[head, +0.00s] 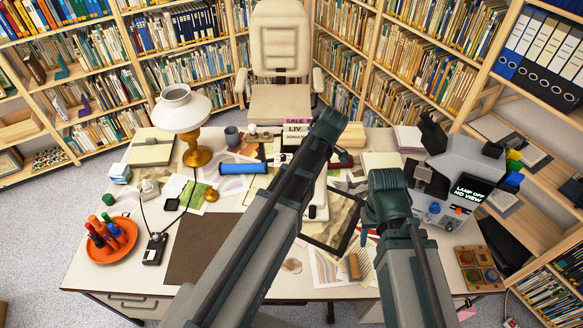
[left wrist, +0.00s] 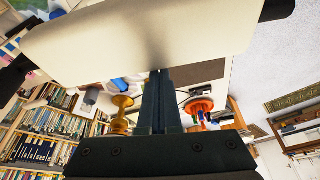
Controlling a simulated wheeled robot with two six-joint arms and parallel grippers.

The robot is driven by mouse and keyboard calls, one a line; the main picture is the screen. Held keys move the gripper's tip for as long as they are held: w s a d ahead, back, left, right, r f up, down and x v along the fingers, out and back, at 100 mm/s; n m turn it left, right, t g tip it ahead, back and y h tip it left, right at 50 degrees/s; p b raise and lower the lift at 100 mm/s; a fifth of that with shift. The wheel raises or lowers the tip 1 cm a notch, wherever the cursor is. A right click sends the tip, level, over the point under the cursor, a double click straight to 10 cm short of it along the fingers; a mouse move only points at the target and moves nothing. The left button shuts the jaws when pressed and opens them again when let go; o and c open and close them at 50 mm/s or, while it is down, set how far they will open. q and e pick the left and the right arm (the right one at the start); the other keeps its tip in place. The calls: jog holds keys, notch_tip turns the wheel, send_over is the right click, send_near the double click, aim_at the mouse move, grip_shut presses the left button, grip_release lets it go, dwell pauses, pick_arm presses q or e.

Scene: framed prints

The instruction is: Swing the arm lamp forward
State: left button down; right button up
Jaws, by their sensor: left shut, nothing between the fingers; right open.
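A grey stand (head: 468,162) at the right of the desk has a dark screen (head: 472,190) reading "LAMP OFF NO VIEW". A black angular part (head: 432,132) at its back left looks like the arm lamp's head, but I cannot be sure. My left arm crosses the desk and hides its own gripper in the head view. In the left wrist view my left gripper (left wrist: 160,100) is shut and empty. A large cream part with black ends (left wrist: 150,35) is close to it; contact cannot be told. My right gripper (head: 364,237) is low beside my right arm, open, partly hidden.
A brass lamp with a white shade (head: 186,107) stands at the desk's back left. An orange tray (head: 112,240) holds several pens. Papers and a dark mat (head: 203,250) cover the front. Bookshelves (head: 400,100) and a cream chair (head: 280,102) stand behind.

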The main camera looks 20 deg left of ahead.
pick_arm(q)
jog(key=shift+w+d, duration=0.1)
jog(key=shift+d, duration=1.15)
jog(key=shift+a, duration=0.4)
notch_tip(320, 180, up, 9)
jog(key=p, duration=0.9)
jog(key=shift+a+r, duration=0.15)
jog(key=shift+r, duration=0.05)
